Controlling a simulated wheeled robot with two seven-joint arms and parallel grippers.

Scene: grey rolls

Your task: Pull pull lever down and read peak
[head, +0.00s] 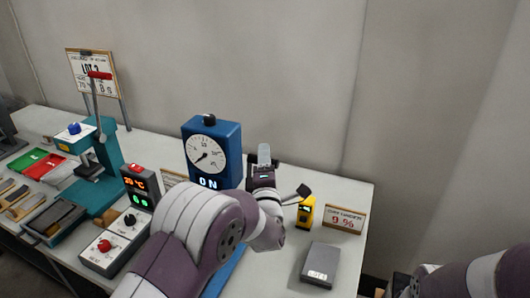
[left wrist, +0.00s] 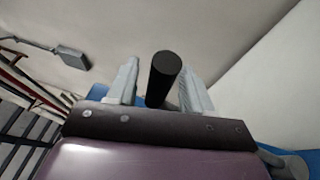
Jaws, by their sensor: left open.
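A blue force gauge (head: 229,147) stands upright on the bench, with a round white dial (head: 208,155) and a lit display below that looks like "0 N". The dial needle points to the lower left. My left gripper (head: 264,155) is just right of the gauge, with its fingers pointing up and open. In the left wrist view, a black cylindrical grip (left wrist: 164,78), apparently the pull lever's handle, is between the spread fingers (left wrist: 160,85), with a gap on each side. My right gripper is out of view.
A teal press with a red-handled lever (head: 99,75) and a control box (head: 120,226) stand left. A yellow device (head: 306,212), a "9 %" sign (head: 346,219) and a grey scale-like block (head: 321,264) are right. A wall closes the back.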

